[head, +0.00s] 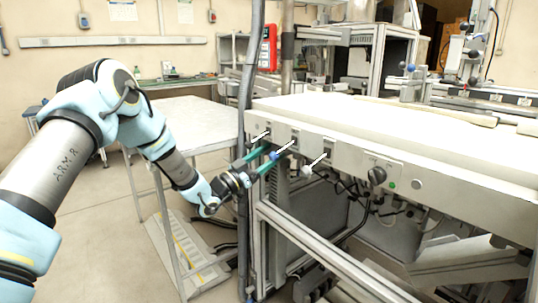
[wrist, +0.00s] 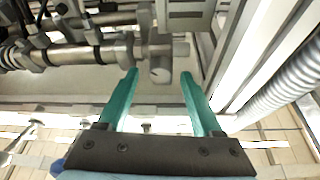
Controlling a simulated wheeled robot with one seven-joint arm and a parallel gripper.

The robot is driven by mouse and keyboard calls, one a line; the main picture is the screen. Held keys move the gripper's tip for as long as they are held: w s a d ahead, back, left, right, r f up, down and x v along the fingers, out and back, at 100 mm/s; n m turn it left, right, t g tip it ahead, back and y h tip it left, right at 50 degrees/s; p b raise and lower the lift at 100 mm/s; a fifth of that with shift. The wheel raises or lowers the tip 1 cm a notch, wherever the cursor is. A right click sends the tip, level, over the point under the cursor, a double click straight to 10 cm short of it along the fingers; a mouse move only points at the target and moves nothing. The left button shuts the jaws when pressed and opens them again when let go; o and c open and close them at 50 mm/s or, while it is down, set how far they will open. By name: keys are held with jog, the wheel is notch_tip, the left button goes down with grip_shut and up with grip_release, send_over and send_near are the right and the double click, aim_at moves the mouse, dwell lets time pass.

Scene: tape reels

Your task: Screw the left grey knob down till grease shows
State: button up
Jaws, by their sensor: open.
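My gripper (head: 275,153) is in front of the left end of the pale machine panel in the head view, its two green fingers spread toward the panel. In the wrist view my gripper (wrist: 159,73) is open and empty. A short grey round knob (wrist: 160,70) shows between the fingertips in the picture, below a metal shaft; clear gaps show on both sides. I cannot tell how far beyond the tips it is, nor whether it is the left grey knob. No grease can be made out.
The panel carries thin bright levers, one with a pale ball (head: 307,170), and a black knob (head: 376,175). A vertical grey post (head: 247,75) stands close to my arm. In the wrist view a ribbed hose (wrist: 285,82) runs at the right.

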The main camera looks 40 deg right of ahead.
jog(key=shift+c, duration=0.4)
grip_shut()
jog(key=shift+f+m+b, duration=0.15)
jog(key=shift+m+b, duration=0.25)
jog(key=shift+b, duration=0.2)
jog(key=shift+w+r+m+g+y+b, duration=0.1)
jog(key=shift+m+g+y+b, duration=0.65)
jog(key=shift+m+b, duration=1.3)
jog(key=shift+w+r+m+g+y+b, duration=0.15)
jog(key=shift+m+g+y+b, duration=0.55)
jog(key=shift+m+b, duration=1.35)
jog(key=shift+w+m+g+y+b, duration=0.1)
jog(key=shift+m+g+y+b, duration=0.35)
jog(key=shift+m+g+b, duration=1.45)
jog(key=shift+r+m+t+p, duration=0.1)
jog(key=shift+m+t+p, duration=0.2)
jog(key=shift+m+t, duration=0.55)
